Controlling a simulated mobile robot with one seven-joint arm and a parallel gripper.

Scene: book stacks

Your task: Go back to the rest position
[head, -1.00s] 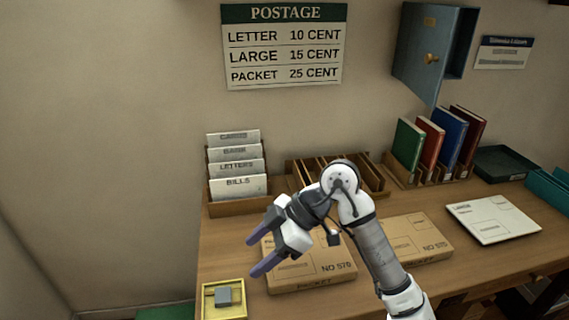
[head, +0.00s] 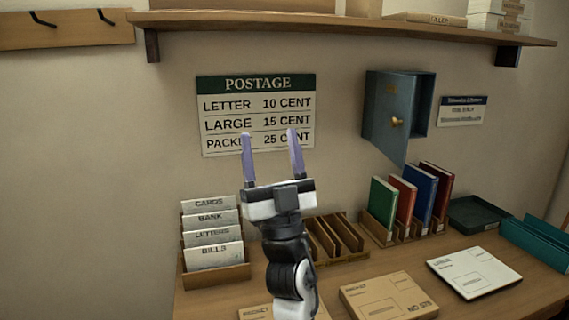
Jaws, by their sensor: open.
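My gripper (head: 271,155) is raised above the desk and points upward, its two purple fingers spread wide apart. It is open, with nothing between the fingers. In the picture it overlaps the lower part of the postage sign (head: 257,84) on the wall behind. My arm rises from the bottom of the view in front of the desk (head: 215,303), hiding part of the wooden slotted rack (head: 340,240).
A card sorter (head: 215,275) stands left of my arm. Packets (head: 388,298) and a white large letter (head: 473,270) lie at right. Books (head: 420,197) stand near a dark green tray (head: 478,213). A blue wall cabinet (head: 395,115) hangs with its door open. A shelf (head: 340,24) runs above.

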